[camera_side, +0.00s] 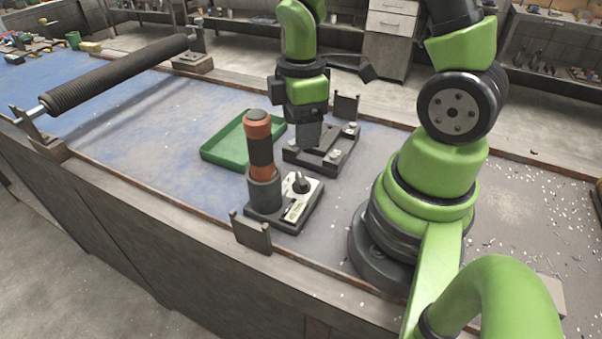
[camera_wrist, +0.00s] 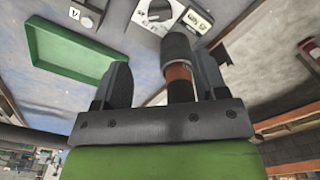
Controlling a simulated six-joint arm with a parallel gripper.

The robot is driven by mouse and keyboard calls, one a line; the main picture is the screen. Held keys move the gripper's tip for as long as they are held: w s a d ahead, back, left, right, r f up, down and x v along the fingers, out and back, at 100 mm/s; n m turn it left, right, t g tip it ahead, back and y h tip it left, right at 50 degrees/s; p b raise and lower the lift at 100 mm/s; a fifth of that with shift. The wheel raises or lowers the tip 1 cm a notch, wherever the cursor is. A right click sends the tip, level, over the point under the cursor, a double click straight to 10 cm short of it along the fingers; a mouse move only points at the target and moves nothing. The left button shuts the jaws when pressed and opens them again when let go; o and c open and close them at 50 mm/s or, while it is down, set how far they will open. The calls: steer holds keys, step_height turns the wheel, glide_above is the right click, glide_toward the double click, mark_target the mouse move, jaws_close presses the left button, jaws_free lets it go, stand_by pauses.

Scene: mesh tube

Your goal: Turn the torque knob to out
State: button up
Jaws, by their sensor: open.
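The torque knob (camera_side: 301,184) is a small black knob on a white plate, on a dark base beside an upright tool. In the wrist view the white plate (camera_wrist: 170,17) is at the top edge, partly cut off; the knob's setting is too small to read. The orange-and-black tool (camera_side: 260,140) stands in a dark grey cylindrical holder (camera_side: 265,193). My gripper (camera_wrist: 163,80) is open and, in the side view, is behind the tool and above a dark fixture. In the wrist view the tool (camera_wrist: 179,72) shows between the fingers, nearer the right one; contact cannot be told.
A green tray (camera_side: 222,156) lies left of the fixture (camera_side: 333,158). A long dark mesh roller (camera_side: 120,72) rests on stands at the left. A small upright bracket (camera_side: 251,232) is at the front edge of the bench. The blue bench surface at left is mostly clear.

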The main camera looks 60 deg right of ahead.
mark_target(301, 178)
step_height(301, 178, down, 12)
steer(key=shift+r, duration=0.15)
stand_by(0.4)
steer(key=c, duration=0.9)
steer(key=n, duration=0.4)
steer(key=shift+n, duration=0.3)
steer(key=o, duration=0.9)
steer(key=shift+r, duration=0.1)
step_height(301, 178, up, 10)
